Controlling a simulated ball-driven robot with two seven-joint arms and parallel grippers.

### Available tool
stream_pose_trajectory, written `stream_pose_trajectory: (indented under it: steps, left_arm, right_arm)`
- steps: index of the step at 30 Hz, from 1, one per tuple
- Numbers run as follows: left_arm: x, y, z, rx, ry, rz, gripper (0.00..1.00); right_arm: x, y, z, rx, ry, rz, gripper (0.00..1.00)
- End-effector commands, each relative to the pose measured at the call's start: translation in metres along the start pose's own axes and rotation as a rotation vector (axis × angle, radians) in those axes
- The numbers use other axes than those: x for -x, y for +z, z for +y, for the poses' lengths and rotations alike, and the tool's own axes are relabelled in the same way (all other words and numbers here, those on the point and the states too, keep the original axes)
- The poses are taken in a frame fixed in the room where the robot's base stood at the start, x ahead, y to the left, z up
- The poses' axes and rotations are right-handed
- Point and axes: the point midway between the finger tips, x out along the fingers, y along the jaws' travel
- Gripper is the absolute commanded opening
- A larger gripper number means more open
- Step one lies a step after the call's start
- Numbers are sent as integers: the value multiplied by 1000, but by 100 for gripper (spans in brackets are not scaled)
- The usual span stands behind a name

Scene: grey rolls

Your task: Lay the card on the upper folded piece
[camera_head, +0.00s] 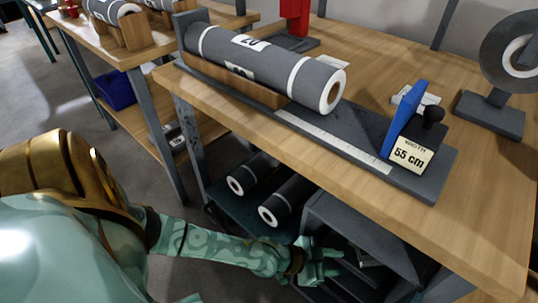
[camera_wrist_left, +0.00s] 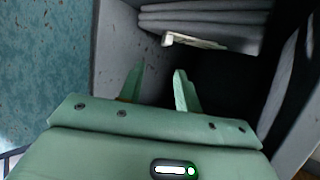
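My left gripper (camera_head: 325,262) reaches into the opening of a grey compartment under the bench. In the left wrist view its two green fingers (camera_wrist_left: 158,78) stand apart with nothing between them. Beyond the fingertips, grey folded pieces (camera_wrist_left: 205,16) lie stacked in the compartment. A pale flat thing, probably the card (camera_wrist_left: 193,41), lies at the front of this stack, apart from the fingers. Which fold it rests on is hard to tell. My right gripper is not in view.
The compartment's side wall (camera_wrist_left: 118,35) stands close left of the fingers. Dark rolls (camera_head: 287,200) lie on a lower shelf beside it. Above, the wooden bench (camera_head: 480,225) carries a large grey roll (camera_head: 265,65), a blue block (camera_head: 405,117) and a "55 cm" sign (camera_head: 411,156).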

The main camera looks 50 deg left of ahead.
Motion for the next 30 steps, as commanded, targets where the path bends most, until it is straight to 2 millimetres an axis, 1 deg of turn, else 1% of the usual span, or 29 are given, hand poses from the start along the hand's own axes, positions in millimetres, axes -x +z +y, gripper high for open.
stream_pose_trajectory:
  steps: [2,4,5,7,8,9,11,12,14,15,18,21,24,30]
  left_arm:
    - [1,3,3,0,3,-9,34]
    - [6,17,16,-3,13,-52,34]
    - [11,28,26,-6,21,-87,34]
    - [30,64,56,-22,37,-214,34]
    - [43,83,69,-33,39,-287,34]
    - [66,111,85,-49,36,-401,34]
    - [107,151,102,-73,18,-585,34]
    - [138,174,110,-88,1,-706,34]
    - [185,202,116,-111,-27,-878,34]
    - [216,216,120,-124,-43,-981,34]
    - [278,237,124,-149,-78,-1182,34]
    - [315,245,125,-167,-97,-1298,34]
    - [328,247,126,-173,-104,-1340,34]
    - [329,247,125,-175,-103,-1341,34]
  right_arm:
    - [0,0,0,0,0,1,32]
    - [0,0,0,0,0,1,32]
    - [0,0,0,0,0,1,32]
    - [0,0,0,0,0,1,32]
    - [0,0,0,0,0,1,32]
    - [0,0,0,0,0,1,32]
    - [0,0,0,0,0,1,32]
    - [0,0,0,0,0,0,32]
    - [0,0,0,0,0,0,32]
    - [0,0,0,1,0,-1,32]
    - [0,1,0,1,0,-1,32]
    - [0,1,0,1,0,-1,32]
    - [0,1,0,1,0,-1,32]
    - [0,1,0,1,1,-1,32]
